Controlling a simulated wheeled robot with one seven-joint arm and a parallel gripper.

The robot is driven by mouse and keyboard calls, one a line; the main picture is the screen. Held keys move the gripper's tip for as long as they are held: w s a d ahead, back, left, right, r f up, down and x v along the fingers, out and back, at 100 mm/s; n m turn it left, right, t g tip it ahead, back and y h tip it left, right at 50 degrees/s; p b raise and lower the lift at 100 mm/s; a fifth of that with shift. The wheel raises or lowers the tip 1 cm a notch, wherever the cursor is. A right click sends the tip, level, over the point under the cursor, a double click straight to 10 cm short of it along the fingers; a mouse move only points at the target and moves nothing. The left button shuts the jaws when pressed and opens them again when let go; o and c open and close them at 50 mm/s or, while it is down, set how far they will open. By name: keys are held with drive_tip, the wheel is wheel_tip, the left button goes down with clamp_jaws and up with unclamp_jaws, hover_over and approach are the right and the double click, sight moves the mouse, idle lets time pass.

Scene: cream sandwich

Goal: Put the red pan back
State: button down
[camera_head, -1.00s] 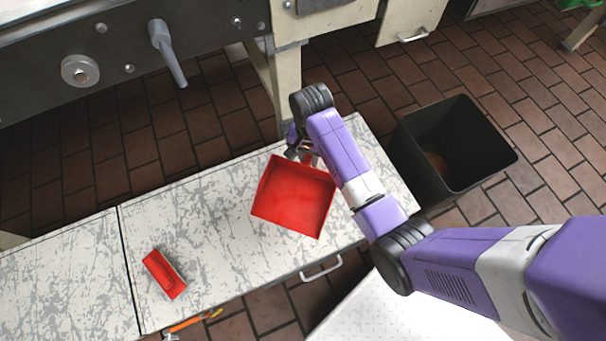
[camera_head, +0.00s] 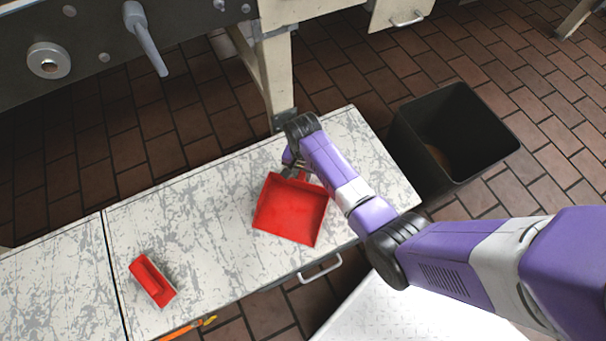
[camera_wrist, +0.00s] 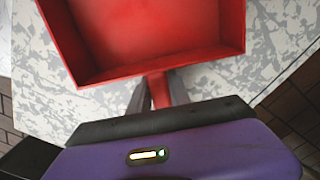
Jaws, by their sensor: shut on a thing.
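The red pan (camera_head: 290,209) is a square, shallow dustpan-like tray over the right part of the white-grey mottled counter (camera_head: 215,225). In the wrist view the pan (camera_wrist: 150,30) fills the top, with its short red handle pointing toward me. My gripper (camera_wrist: 158,92) is shut on that handle, one dark finger on each side. In the head view my gripper (camera_head: 297,173) is at the pan's far edge, partly hidden by my purple arm. I cannot tell whether the pan touches the counter.
A red brush-like block (camera_head: 152,281) lies on the counter at left. A black open bin (camera_head: 455,135) stands on the brick floor to the right. A drawer handle (camera_head: 320,270) juts from the counter's front. A machine with a lever (camera_head: 145,40) stands behind.

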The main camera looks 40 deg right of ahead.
drive_tip(key=c, duration=1.2)
unclamp_jaws()
wheel_tip(320, 180, up, 12)
drive_tip(key=p, duration=0.4)
drive_tip(key=shift+p, duration=0.35)
